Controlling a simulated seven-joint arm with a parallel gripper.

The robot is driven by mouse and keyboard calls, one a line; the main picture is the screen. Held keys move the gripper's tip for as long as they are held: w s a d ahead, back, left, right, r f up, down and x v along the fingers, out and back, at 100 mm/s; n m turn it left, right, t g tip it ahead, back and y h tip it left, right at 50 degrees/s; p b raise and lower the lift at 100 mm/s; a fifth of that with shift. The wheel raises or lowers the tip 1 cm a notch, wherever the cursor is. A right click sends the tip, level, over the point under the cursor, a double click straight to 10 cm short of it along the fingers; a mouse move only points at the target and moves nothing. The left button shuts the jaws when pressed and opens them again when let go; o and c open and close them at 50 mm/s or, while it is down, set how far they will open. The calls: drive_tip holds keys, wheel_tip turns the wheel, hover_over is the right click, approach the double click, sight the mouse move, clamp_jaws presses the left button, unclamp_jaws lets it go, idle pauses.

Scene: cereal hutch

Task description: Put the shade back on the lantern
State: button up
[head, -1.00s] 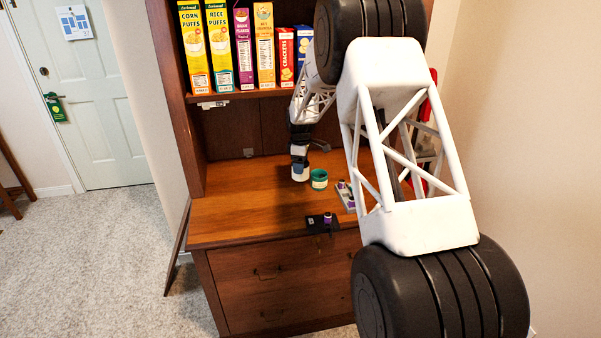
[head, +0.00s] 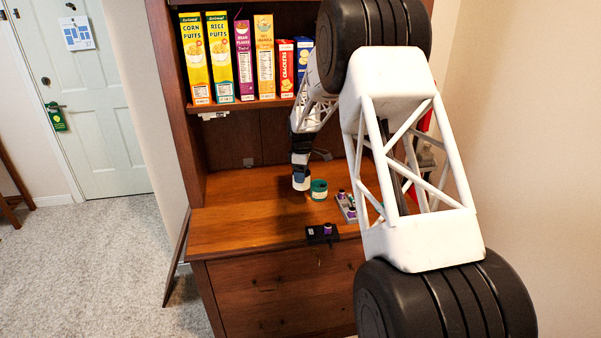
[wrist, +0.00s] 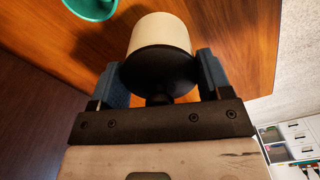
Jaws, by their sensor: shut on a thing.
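My gripper (wrist: 160,85) is shut on a cream cylinder with a black cap, which looks like the lantern shade (wrist: 160,33). The blue fingers press on either side of the black cap. In the head view the shade (head: 301,184) shows as a small white cylinder at the gripper's lower end, low over the wooden desk top; I cannot tell whether it touches the wood. A green round cup-like thing (head: 319,190) stands just right of it, apart; it also shows at the wrist view's top left (wrist: 92,6). I cannot tell whether it is the lantern's base.
A black block with a purple knob (head: 322,233) sits at the desk's front edge. A grey holder with purple-topped pieces (head: 347,206) stands to the right, partly behind my arm. A shelf of cereal boxes (head: 242,60) is above. The desk's left side is clear.

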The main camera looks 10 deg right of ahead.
hover_over(328, 225)
drive_tip(key=shift+m, duration=0.4)
drive_tip(key=shift+w+f, duration=0.1)
drive_tip(key=shift+f, duration=0.1)
drive_tip(key=shift+f, duration=1.45)
drive_tip(key=shift+f, duration=2.05)
idle(2.2)
idle(0.5)
drive_tip(key=o, duration=1)
